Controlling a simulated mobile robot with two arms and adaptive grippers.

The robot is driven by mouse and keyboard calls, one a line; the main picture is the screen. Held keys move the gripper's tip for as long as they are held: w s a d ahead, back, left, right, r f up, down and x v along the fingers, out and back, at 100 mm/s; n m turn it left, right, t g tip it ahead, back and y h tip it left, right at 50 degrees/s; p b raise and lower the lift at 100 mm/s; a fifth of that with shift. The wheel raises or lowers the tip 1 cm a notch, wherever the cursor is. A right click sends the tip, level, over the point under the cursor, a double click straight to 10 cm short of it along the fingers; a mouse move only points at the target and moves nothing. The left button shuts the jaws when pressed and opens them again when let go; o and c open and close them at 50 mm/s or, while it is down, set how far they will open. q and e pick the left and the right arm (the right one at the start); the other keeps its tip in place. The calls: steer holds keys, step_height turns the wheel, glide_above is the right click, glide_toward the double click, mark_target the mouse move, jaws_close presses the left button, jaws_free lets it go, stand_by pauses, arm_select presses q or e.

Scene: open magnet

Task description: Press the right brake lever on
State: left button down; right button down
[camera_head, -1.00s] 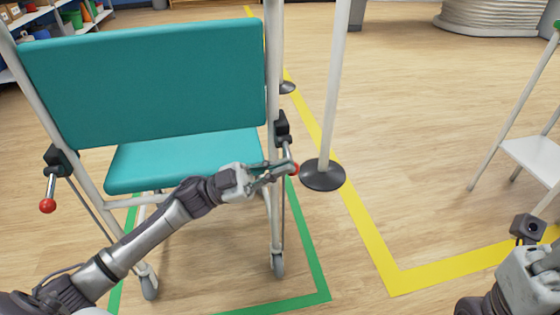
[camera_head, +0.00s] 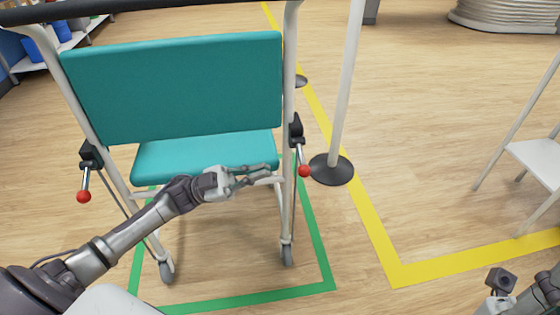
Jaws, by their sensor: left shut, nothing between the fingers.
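The right brake lever (camera_head: 304,168) has a red ball tip and hangs down from a black block on the chair's right upright. The teal wheeled chair (camera_head: 180,90) is seen from behind. The left brake lever (camera_head: 84,194), also red-tipped, hangs down on the left upright. My left gripper (camera_head: 268,172) is shut and empty, behind the seat, with its fingertips left of the right upright and short of the right lever's ball. My right arm shows only partly at the lower right corner, and its fingers are out of frame.
A white post on a round black base (camera_head: 331,170) stands just right of the right lever. A white stand (camera_head: 540,158) is at the far right. Green and yellow floor tape (camera_head: 400,274) surrounds the chair area. Shelves (camera_head: 50,45) are at the upper left.

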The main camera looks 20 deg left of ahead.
arm_select(q)
steer(key=shift+v, duration=1.05)
